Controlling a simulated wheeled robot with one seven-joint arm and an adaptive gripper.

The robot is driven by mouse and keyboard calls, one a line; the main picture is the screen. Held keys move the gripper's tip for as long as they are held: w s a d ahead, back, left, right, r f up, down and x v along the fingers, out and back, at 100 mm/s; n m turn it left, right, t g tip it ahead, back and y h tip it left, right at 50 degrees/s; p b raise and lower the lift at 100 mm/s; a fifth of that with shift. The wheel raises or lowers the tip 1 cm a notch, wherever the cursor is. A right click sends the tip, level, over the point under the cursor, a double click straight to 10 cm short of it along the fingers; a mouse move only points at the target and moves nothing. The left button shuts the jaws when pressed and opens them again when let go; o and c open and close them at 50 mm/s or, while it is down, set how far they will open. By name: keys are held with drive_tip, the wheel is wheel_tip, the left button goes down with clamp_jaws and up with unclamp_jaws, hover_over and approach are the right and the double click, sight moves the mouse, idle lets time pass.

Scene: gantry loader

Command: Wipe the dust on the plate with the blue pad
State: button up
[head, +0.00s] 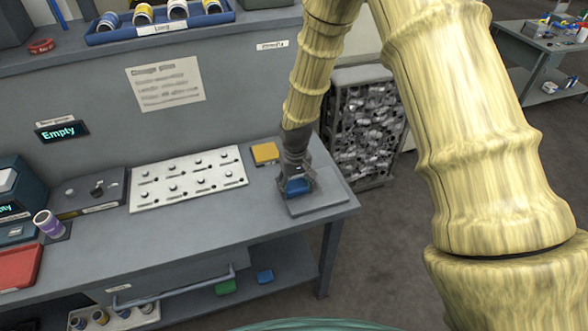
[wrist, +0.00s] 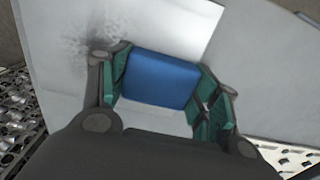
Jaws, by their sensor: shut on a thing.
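The blue pad (head: 298,187) is held between the fingers of my gripper (head: 296,181), which is shut on it. In the wrist view the pad (wrist: 160,80) sits between the two green-lined fingers. The plate (head: 328,204) is a flat grey sheet at the right end of the bench; the pad is at its left part. In the wrist view the plate (wrist: 178,28) looks pale, with a dark speckled dust smudge (wrist: 88,38) left of the pad. I cannot tell whether the pad touches the plate.
A yellow block (head: 265,153) lies on the bench behind my gripper. A white panel with several knobs (head: 189,178) lies to the left. A rack of metal parts (head: 363,130) stands beyond the bench's right end. A blue tray (head: 160,28) is on the upper shelf.

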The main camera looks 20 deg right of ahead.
wheel_tip(320, 180, up, 3)
drive_tip(key=shift+w+a+f+p, duration=0.1)
drive_tip(key=shift+p, duration=0.6)
drive_tip(key=shift+s+r+p, duration=0.2)
drive_tip(key=shift+r+p, duration=0.35)
drive_tip(key=shift+r, duration=0.3)
wheel_tip(320, 180, up, 2)
drive_tip(key=shift+w+r+p, duration=0.1)
drive_tip(key=shift+w+p, duration=0.05)
drive_tip(key=shift+p, duration=0.6)
drive_tip(key=shift+r+p, duration=0.6)
drive_tip(key=shift+r, duration=0.3)
drive_tip(key=shift+f, duration=0.1)
